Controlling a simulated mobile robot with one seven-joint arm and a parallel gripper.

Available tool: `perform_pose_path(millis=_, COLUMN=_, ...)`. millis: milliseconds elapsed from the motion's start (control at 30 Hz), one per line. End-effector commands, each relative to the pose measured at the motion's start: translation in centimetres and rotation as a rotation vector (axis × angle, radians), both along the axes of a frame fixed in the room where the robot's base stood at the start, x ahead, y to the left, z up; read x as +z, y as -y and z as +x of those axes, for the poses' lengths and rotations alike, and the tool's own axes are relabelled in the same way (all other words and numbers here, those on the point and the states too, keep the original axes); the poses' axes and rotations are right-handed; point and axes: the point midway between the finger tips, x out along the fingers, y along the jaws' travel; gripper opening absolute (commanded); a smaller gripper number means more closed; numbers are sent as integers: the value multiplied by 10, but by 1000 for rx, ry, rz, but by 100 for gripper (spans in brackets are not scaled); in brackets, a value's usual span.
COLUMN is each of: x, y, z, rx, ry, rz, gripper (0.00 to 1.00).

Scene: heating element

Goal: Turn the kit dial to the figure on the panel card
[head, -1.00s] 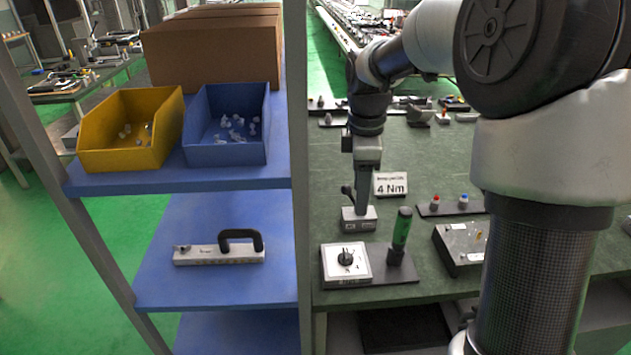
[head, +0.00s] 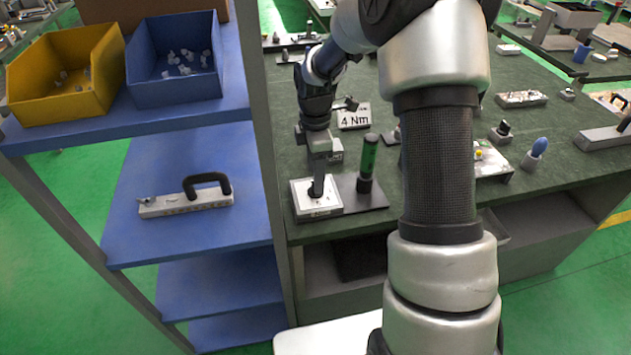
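The kit dial is on a white square plate (head: 328,207) at the left front of the green bench. The plate sits on a dark base with a green-handled tool standing upright (head: 369,157) to the right of the dial. My gripper (head: 317,190) points down at the middle of the plate, its fingertips at the black knob. The fingers cover most of the knob, so its pointer and the gap between the fingers cannot be made out.
A blue shelf (head: 180,240) stands left of the bench, holding a yellow bin (head: 65,108), a blue bin (head: 178,92) and a grey bar with a black handle (head: 187,202). My arm hides part of the bench right of the tool.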

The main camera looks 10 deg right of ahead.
Motion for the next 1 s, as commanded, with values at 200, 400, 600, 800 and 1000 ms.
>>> perform_pose_path(millis=200, x=-26, y=0, z=0, rx=-1, ry=-1, rz=0, gripper=52)
perform_pose_path(millis=400, x=-32, y=0, z=0, rx=-2, ry=1, rz=0, gripper=52)
perform_pose_path(millis=600, x=-32, y=0, z=0, rx=-2, ry=0, rz=0, gripper=48)
perform_pose_path(millis=800, x=-32, y=0, z=0, rx=-2, ry=1, rz=0, gripper=14)
perform_pose_path(millis=1000, x=-32, y=0, z=0, rx=-9, ry=1, rz=0, gripper=10)
